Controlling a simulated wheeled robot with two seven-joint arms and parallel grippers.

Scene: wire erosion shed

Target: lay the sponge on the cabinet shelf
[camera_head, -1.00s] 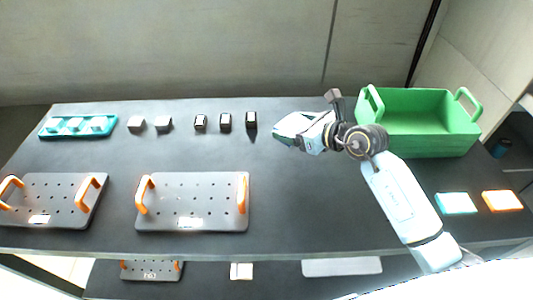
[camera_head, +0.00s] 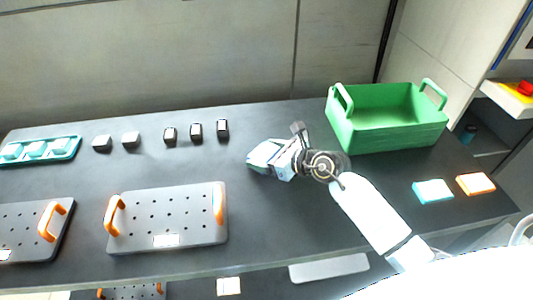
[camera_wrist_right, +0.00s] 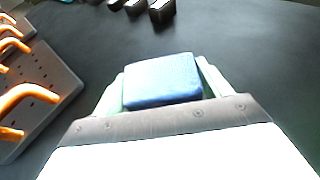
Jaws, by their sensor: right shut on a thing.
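My right gripper (camera_head: 264,156) is over the dark table, left of the green crate. In the right wrist view it is shut on a blue block (camera_wrist_right: 163,82), which looks like the sponge, held between its two fingers. In the head view the sponge is hard to tell apart from the fingers. At the right edge of the head view, part of a cabinet shows, with a shelf (camera_head: 488,143) carrying a small dark teal object. My left gripper is not in view.
The green crate (camera_head: 398,140) stands at the table's back right. A teal block (camera_head: 433,190) and an orange block (camera_head: 476,184) lie near the right end. Grey plates with orange handles (camera_head: 165,220) and several small blocks (camera_head: 196,131) are at left.

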